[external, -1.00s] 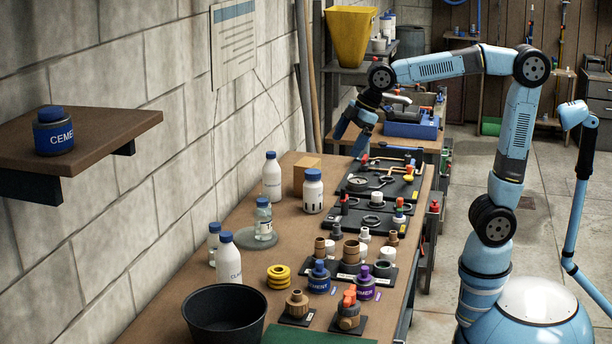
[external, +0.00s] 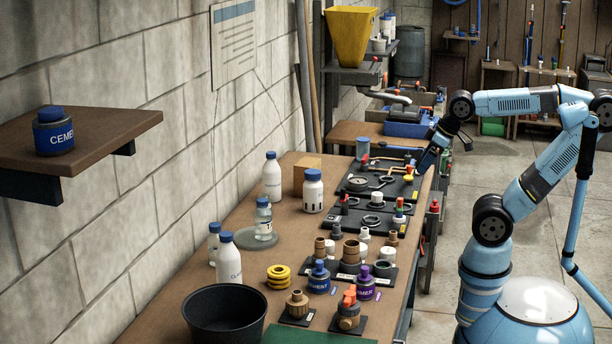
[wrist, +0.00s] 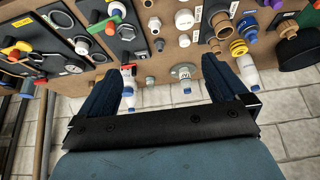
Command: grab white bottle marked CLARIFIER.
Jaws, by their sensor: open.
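A white bottle with a blue cap (external: 229,262) stands upright at the near left of the bench; its label starts "CLA" and the rest is too small to read. A second white, blue-capped bottle (external: 271,180) stands farther back along the wall, its label unreadable. My gripper (external: 421,168) is at the bench's far right edge, well away from both. In the wrist view my gripper (wrist: 160,72) has its two dark fingers spread, with nothing held. A white bottle (wrist: 248,72) shows beyond the right finger; I cannot tell which one it is.
A clear bottle (external: 263,220) stands on a round grey disc, with a wide white jar (external: 312,192) behind. A black bowl (external: 224,312), yellow rings (external: 279,277) and several fittings crowd the near bench. The CEMENT jar (external: 54,132) sits on a wall shelf.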

